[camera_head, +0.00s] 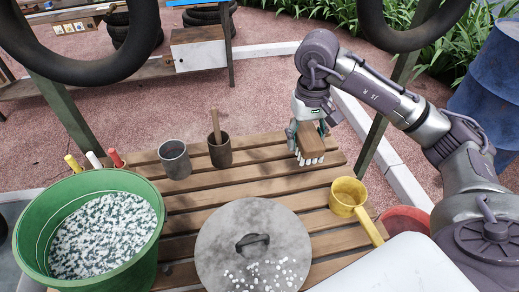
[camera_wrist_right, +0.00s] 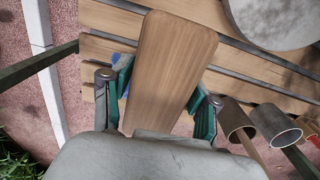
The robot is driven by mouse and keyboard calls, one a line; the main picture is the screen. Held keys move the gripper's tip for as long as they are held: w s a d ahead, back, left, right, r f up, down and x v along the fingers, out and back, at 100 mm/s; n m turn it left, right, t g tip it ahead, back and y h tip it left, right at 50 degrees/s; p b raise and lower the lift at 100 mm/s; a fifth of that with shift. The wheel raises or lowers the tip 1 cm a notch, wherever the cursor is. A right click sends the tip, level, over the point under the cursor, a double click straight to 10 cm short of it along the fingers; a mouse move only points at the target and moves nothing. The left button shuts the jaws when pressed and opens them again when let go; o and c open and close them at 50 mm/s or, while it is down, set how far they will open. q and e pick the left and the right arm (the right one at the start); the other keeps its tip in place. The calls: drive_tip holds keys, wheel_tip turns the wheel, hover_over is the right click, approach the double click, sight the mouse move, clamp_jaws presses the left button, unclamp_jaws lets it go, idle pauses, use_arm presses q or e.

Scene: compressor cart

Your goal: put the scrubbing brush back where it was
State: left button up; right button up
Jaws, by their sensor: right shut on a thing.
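The scrubbing brush (camera_head: 309,142) has a brown wooden back and pale bristle tufts that show along its lower edge. It is at the far right part of the slatted table (camera_head: 250,170). My right gripper (camera_head: 308,132) is shut on it, with a finger on each side. In the right wrist view the wooden back of the brush (camera_wrist_right: 172,70) fills the space between the green-padded fingers (camera_wrist_right: 160,95). I cannot tell whether the bristles touch the slats. My left gripper is not in view.
A yellow mug (camera_head: 347,195), a grey metal cup (camera_head: 174,160) and a brown cup with a wooden handle (camera_head: 220,152) stand on the table. A round grey lid (camera_head: 225,225) lies in front. A green tub (camera_head: 145,235) of speckled granules is at left. Hanging tyres (camera_head: 372,20) flank the space.

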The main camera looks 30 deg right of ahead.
drive_tip(key=w+a+f, duration=0.2)
drive_tip(key=w, duration=0.1)
drive_tip(key=p, duration=0.2)
hover_over(264, 157)
drive_tip(key=f, duration=0.4)
drive_tip(key=shift+s+d, duration=0.25)
drive_tip(key=shift+s, duration=0.05)
drive_tip(key=shift+w+a+f, duration=0.15)
drive_tip(key=shift+w+f, duration=0.05)
drive_tip(key=shift+w, duration=0.1)
drive_tip(key=shift+f, duration=0.25)
wheel_tip(264, 157, down, 3)
drive_tip(key=shift+f, duration=0.35)
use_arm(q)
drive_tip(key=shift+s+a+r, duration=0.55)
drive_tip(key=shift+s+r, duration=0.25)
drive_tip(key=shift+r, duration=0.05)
